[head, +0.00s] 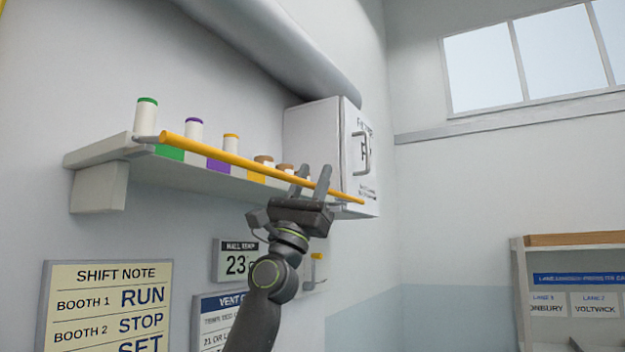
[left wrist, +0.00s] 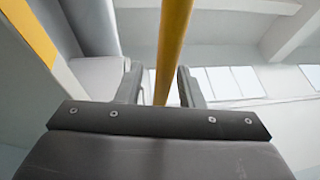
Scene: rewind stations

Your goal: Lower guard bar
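The guard bar (head: 255,166) is a long yellow rod running along the front of a wall shelf (head: 110,152), sloping down to the right in the head view. My left gripper (head: 313,178) is raised at the bar's right part, with its fingers pointing up. In the left wrist view the bar (left wrist: 174,45) passes between the two open fingers (left wrist: 160,88), with space visible on both sides. I cannot tell whether either finger touches it. My right gripper is in neither view.
Several spools with coloured caps, such as a green-capped one (head: 146,115), stand on the shelf behind the bar. A white cabinet (head: 312,135) with a handle is at the shelf's right end. Below are a wall display (head: 236,262) and a shift note (head: 105,305). A rack (head: 520,290) stands lower right.

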